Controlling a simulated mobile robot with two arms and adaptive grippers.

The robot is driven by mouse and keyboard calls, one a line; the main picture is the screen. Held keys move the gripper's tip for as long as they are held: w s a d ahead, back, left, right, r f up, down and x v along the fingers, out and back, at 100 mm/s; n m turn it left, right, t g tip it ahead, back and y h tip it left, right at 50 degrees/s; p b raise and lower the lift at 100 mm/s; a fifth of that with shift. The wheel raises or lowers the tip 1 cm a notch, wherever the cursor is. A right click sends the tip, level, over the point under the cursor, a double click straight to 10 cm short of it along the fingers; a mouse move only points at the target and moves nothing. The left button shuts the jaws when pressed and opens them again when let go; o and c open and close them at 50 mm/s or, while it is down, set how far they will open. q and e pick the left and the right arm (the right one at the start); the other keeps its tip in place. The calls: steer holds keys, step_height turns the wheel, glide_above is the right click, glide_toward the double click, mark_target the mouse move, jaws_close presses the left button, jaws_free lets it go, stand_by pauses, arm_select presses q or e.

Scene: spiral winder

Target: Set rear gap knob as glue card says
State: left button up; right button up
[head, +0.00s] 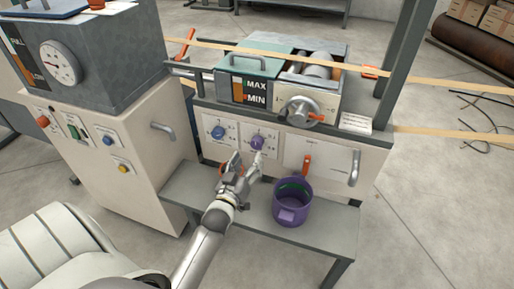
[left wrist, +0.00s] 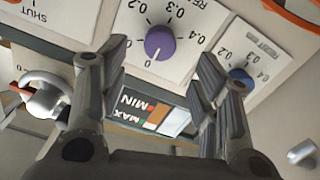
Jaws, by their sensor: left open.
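In the head view the purple knob (head: 257,142) is on the front panel, right of a blue knob (head: 218,132). In the left wrist view the purple knob (left wrist: 160,42) sits on a white dial plate marked from 0 to 0.4, its pale mark towards 0. My left gripper (head: 245,160) is open in front of the purple knob, one finger on each side in the wrist view, not closed on it. A small white printed card (head: 356,123) lies on the machine's right ledge; its text is too small to read. My right gripper is not in view.
An orange lever (head: 307,165) and a grey handle (head: 354,168) stick out of the panel. A crank wheel (head: 302,112) sits above. A grey-topped cabinet (head: 150,190) stands left.

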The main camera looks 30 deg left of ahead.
mark_target(256, 146)
arm_select(q)
steer(key=b+x, duration=0.1)
steer(key=x, duration=0.7)
steer(key=shift+d, duration=0.1)
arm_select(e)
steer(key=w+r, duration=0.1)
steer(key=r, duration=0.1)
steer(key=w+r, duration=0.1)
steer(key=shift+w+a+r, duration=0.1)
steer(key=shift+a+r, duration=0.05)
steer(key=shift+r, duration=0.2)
arm_select(q)
steer(key=c, duration=1)
steer(key=shift+c, duration=0.2)
